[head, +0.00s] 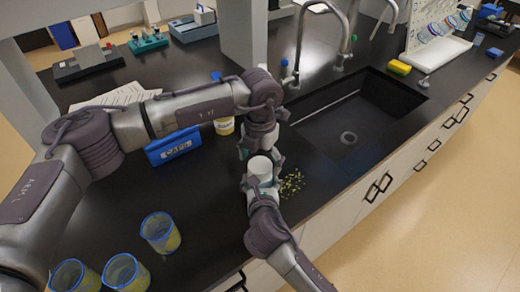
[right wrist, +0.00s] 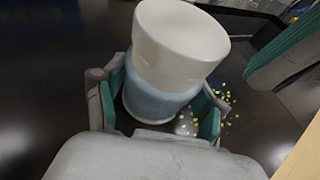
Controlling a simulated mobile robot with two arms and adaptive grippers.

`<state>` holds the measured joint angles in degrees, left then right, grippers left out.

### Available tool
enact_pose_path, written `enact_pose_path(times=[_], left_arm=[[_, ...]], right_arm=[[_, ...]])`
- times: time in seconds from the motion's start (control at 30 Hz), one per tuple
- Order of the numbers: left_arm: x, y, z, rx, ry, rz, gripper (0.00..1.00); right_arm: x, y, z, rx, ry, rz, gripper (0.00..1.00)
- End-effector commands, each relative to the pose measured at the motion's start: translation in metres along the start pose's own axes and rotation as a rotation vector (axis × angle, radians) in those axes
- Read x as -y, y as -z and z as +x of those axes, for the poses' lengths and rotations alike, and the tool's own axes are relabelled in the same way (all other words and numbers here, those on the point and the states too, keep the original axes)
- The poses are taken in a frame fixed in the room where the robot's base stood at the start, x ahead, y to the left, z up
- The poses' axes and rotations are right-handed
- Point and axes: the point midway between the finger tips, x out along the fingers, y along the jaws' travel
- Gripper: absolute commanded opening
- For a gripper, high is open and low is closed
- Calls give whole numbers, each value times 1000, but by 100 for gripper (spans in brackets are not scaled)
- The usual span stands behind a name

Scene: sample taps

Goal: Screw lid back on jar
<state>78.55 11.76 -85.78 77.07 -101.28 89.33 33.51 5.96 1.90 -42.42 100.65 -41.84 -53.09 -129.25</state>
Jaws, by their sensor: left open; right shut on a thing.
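The jar (right wrist: 155,98) is pale blue and translucent, with a wide white lid (right wrist: 180,42) on its top. In the head view the lid (head: 260,166) shows from above and hides most of the jar. I cannot tell whether the lid is tight. My right gripper (head: 260,186) is shut around the jar's body; its teal-padded fingers flank the jar in the right wrist view (right wrist: 160,105). My left gripper (head: 259,151) is open just above and behind the lid. One of its teal fingers (right wrist: 285,52) shows apart from the lid in the right wrist view.
Small yellow-green bits (head: 291,184) lie right of the jar. A blue CAPS box (head: 173,147) and a labelled yellow container (head: 223,126) stand behind left. Blue-rimmed cups (head: 160,232) stand front left.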

Motion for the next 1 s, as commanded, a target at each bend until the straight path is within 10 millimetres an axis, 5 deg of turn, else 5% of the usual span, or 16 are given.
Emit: enact_pose_path(times=[0.4, 0.77, 1.0], left_arm=[[0, 0, 7, 1, 0, 0, 86], [0, 0, 7, 1, 0, 0, 26], [0, 0, 7, 1, -1, 215, 25]], right_arm=[[0, 0, 0, 0, 0, 0, 0], [0, 0, 0, 0, 0, 0, 0], [0, 0, 0, 0, 0, 0, 0]])
